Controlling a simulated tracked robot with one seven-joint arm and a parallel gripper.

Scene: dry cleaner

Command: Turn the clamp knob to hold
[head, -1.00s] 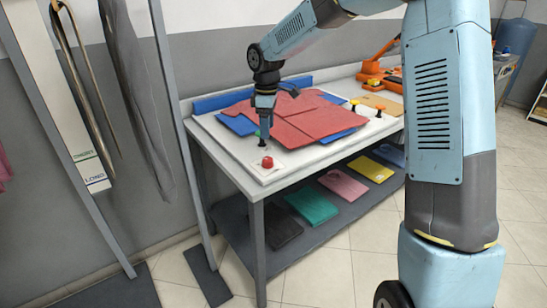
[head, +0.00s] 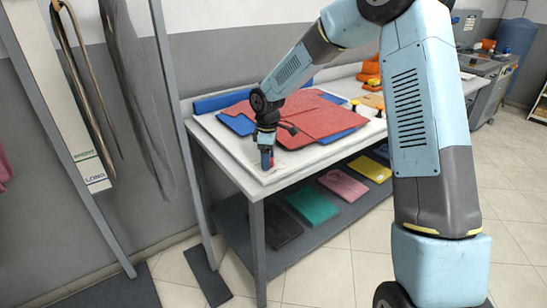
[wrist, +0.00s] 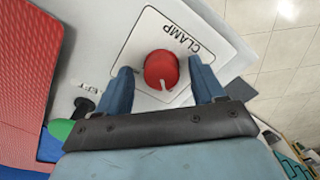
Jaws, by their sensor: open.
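The clamp knob is a round red knob (wrist: 161,69) with a white pointer mark, on a white plate marked CLAMP (wrist: 190,38). In the wrist view the white mark points toward the bottom of the picture, toward my gripper's base. My gripper (wrist: 162,88) is open, with one blue finger on each side of the knob and a gap visible on both sides. In the head view my gripper (head: 267,160) points down over the table's front left corner and mostly hides the knob. Part of the plate's lettering is covered by the left finger.
A red garment-shaped pad (head: 300,115) lies on blue pieces on the white table (head: 225,143). A black knob (wrist: 84,106) and a green one (wrist: 61,129) stand beside the plate. Coloured folded pieces lie on the lower shelf (head: 285,255). A grey post (head: 180,130) stands left.

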